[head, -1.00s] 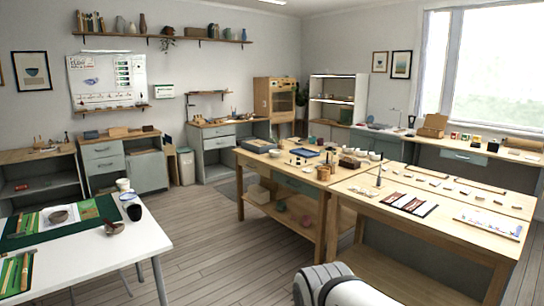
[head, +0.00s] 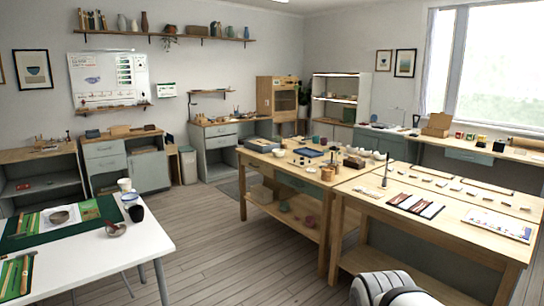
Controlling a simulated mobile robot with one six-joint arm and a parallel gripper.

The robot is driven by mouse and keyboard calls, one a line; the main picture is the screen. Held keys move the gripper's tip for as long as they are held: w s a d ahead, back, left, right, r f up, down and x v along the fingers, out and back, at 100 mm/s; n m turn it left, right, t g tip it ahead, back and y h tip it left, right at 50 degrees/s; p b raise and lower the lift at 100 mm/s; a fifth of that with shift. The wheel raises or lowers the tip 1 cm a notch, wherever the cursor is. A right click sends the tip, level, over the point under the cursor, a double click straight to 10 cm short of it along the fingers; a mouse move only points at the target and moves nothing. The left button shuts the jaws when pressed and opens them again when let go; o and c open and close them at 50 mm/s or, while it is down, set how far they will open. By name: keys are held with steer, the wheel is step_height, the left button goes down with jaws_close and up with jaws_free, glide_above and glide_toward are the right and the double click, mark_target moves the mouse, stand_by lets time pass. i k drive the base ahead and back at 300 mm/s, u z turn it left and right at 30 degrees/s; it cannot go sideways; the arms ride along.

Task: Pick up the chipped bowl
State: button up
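A small brownish bowl (head: 116,230) sits on the white table at the left, near the table's right side; its rim looks uneven, but it is too small to be sure of a chip. Another dark bowl (head: 60,217) rests on a paper sheet on the green mat. Several white bowls (head: 364,153) stand at the back of the middle wooden table. I cannot tell for certain which bowl is the chipped one. My gripper is out of view; only a white and grey part of my arm shows at the bottom right.
The white table (head: 150,240) also holds a black cup (head: 136,213) and white cups (head: 129,198) close to the brownish bowl. The wooden worktable (head: 262,158) is crowded with small items. Open wooden floor (head: 215,240) lies between the two tables.

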mark_target(277, 153)
steer(key=u, duration=0.25)
steer(key=i, duration=1.5)
steer(key=u, duration=0.35)
steer(key=i, duration=3.4)
steer(key=z, duration=0.9)
steer(key=i, duration=1.45)
steer(key=z, duration=0.35)
